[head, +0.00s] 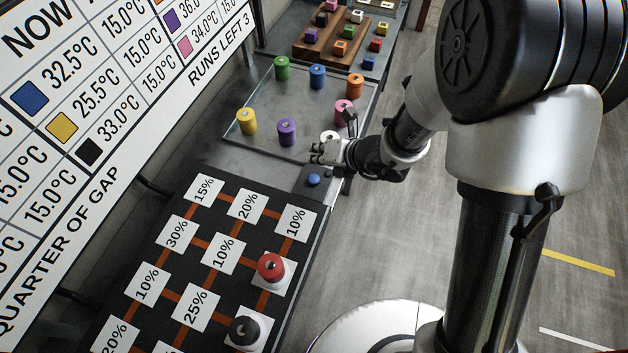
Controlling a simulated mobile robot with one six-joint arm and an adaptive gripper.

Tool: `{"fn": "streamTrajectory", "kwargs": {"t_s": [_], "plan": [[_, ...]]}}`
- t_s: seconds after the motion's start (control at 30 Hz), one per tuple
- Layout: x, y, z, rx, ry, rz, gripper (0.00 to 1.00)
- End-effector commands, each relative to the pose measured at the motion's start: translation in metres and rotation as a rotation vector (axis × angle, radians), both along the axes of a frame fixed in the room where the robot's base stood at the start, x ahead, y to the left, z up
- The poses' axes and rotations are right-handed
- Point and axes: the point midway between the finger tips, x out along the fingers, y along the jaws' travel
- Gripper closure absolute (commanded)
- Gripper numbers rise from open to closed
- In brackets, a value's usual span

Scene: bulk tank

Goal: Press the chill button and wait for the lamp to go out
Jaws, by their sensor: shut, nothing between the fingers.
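A round blue button (313,180) sits on a small dark box (318,192) at the table's near edge, between the glass-like tray and the black card board. I cannot make out any label on it, and I cannot tell a separate lamp or whether one is lit. My gripper (316,153) is shut and empty, pointing left, just behind the blue button in the picture and apart from it as far as I can see. A white cylinder (329,136) is partly hidden behind my gripper.
A tray (262,98) holds several coloured cylinders, including a pink one (344,112) close to my wrist. A red cylinder (271,266) and a black one (245,332) stand on the percent-card board (220,285). The wall display (110,130) reads "RUNS LEFT 3". Floor at right is clear.

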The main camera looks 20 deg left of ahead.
Motion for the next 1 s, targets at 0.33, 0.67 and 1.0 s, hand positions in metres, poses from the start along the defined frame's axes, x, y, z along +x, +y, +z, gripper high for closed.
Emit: {"fn": "streamTrajectory", "kwargs": {"t_s": [0.33,0.67,1.0], "plan": [[0.000,0.000,-0.052,0.000,0.001,-0.001,1.00],[0.000,0.000,-0.055,0.001,0.001,0.000,1.00],[0.000,0.000,-0.055,0.000,0.000,0.000,1.00]]}}
